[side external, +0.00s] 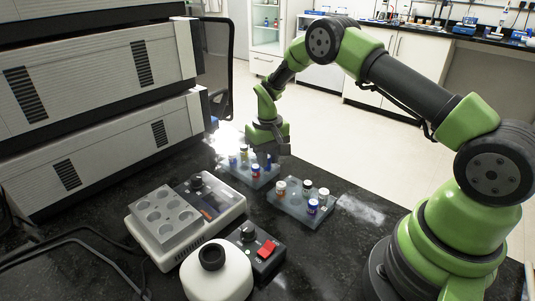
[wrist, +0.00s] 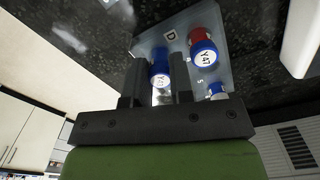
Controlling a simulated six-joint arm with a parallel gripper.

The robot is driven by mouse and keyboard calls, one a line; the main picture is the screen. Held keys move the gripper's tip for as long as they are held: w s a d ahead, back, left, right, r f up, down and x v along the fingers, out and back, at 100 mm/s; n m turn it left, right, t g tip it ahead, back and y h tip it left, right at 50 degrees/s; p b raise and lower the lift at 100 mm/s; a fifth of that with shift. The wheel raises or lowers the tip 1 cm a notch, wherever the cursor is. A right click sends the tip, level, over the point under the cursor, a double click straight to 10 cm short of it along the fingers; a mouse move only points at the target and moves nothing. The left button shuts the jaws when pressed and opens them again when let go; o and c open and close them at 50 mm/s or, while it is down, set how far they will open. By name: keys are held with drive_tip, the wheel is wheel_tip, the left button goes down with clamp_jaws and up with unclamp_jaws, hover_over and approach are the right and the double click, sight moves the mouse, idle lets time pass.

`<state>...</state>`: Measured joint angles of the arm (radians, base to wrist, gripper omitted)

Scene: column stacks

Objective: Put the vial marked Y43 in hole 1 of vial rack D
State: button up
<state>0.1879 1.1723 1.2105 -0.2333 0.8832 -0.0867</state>
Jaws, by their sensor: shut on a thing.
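My gripper (wrist: 157,88) is shut on a vial (wrist: 161,73) with a blue top and white label; its mark looks like Y43 but is small. It is over vial rack D (wrist: 148,40), a pale clear rack with a D tag. In the side view my gripper (side external: 269,152) is low over the back rack (side external: 262,181), which appears to be rack D. Whether the held vial is inside a hole or above it I cannot tell. Vial Y47 (wrist: 204,51), with blue top and red body, stands in rack D to the right of the held vial.
Another blue vial (wrist: 217,90) stands close to my right finger. A second rack (side external: 286,209) with several vials stands in front of the back rack. A grey block on a white device (side external: 165,215), a device with a red switch (side external: 262,255) and a white rounded device (side external: 215,278) are nearer.

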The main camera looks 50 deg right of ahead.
drive_tip(key=shift+f, duration=0.1)
drive_tip(key=o, duration=1.1)
drive_tip(key=shift+a, duration=0.1)
drive_tip(key=shift+o, duration=0.2)
drive_tip(key=shift+r, duration=3)
